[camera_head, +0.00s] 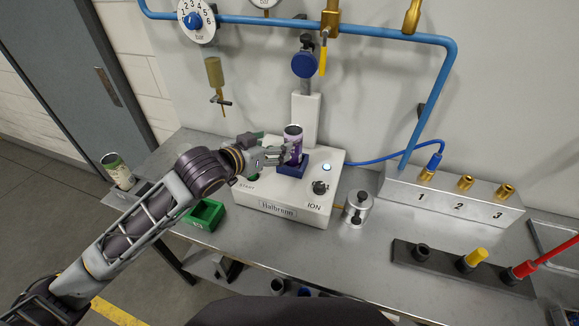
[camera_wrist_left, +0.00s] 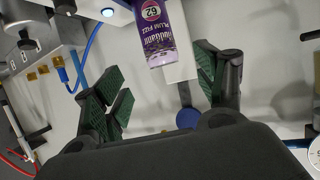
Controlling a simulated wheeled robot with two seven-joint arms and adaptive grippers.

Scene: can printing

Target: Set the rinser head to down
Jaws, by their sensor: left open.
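The rinser head is probably the blue round disc (camera_head: 304,65) on a dark upright rail. It is raised well above the white unit (camera_head: 279,208) marked Halbronn, and also shows low in the left wrist view (camera_wrist_left: 188,118). A purple can (camera_head: 293,140) stands on the unit's blue seat (camera_head: 292,170), below the disc. My left gripper (camera_head: 277,155) is at the can's left side. In the left wrist view its fingers (camera_wrist_left: 163,84) are spread wide, with the purple can (camera_wrist_left: 160,38) showing between and beyond them. I cannot tell whether they touch it. My right gripper is out of view.
A black knob (camera_head: 320,187) marked ION and a lit button (camera_head: 326,167) are on the unit. A metal pot (camera_head: 357,207) stands at its right. A green bin (camera_head: 204,214) and another can (camera_head: 117,170) are at left. A blue pipe (camera_head: 262,21) crosses the wall above.

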